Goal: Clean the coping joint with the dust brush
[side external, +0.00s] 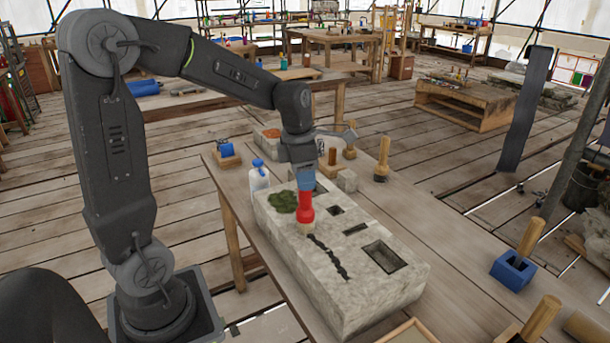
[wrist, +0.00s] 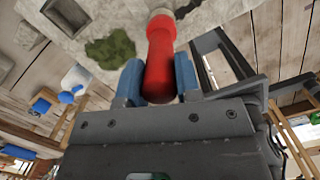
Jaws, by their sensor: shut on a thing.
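My gripper (side external: 304,180) is shut on the red handle of the dust brush (side external: 305,208) and holds it upright over the stone coping block (side external: 385,300). The brush's pale bristles are at the upper end of the dark, jagged joint (side external: 328,257) in the block's top; I cannot tell if they touch it. In the wrist view the red brush (wrist: 160,60) sits between the blue fingers of my gripper (wrist: 158,78).
The block has several rectangular recesses, the largest (side external: 385,256) near its right end. A white bottle with a blue cap (side external: 259,176) stands beside the block. Wooden-handled tools (side external: 382,160) and a blue holder (side external: 513,269) stand on the workbench (side external: 440,240), which has bare room between them.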

